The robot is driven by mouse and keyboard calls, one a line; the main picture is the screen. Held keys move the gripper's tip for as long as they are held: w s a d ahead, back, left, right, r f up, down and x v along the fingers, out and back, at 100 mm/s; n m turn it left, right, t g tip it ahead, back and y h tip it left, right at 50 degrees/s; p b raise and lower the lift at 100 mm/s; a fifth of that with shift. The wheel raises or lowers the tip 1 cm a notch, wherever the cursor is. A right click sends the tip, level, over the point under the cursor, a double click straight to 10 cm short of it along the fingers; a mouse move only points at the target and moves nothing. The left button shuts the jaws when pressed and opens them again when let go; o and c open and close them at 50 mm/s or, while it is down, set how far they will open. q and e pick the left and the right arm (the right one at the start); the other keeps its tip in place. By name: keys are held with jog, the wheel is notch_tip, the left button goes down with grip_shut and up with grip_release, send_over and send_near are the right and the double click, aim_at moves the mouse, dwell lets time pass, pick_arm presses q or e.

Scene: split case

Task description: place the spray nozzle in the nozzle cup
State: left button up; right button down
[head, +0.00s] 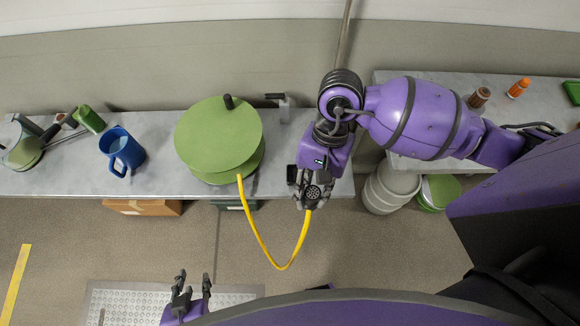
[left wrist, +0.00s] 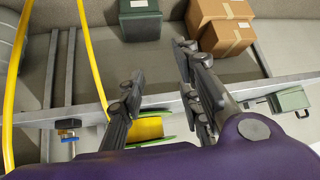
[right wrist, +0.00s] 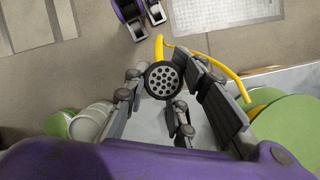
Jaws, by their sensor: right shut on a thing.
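In the right wrist view the nozzle (right wrist: 161,82) shows between the fingers, face towards the camera. My left gripper (head: 195,280) is open and empty, low in front of the bench; the left wrist view shows its fingers apart (left wrist: 160,80). I cannot pick out the nozzle cup for certain; a small grey fixture (head: 284,106) stands behind the nozzle.
A green hose reel (head: 218,135) stands on the grey bench (head: 165,177), left of my right gripper. A blue mug (head: 121,151) is further left. A second bench (head: 520,105) holds small bottles at right. Boxes (left wrist: 228,32) lie beneath. The yellow hose hangs between reel and nozzle.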

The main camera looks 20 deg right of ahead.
jog(key=w+f, duration=0.3)
jog(key=w, duration=0.1)
jog(key=w+f, duration=0.3)
jog(key=w, duration=0.1)
jog(key=w+f, duration=0.3)
jog(key=w, duration=0.1)
jog(key=shift+w+d, duration=0.1)
jog(key=shift+d, duration=0.25)
notch_tip(320, 180, down, 3)
jog(key=shift+w+f, duration=0.15)
jog(key=shift+f, duration=0.05)
pick_arm(q)
jog(key=shift+s, duration=0.25)
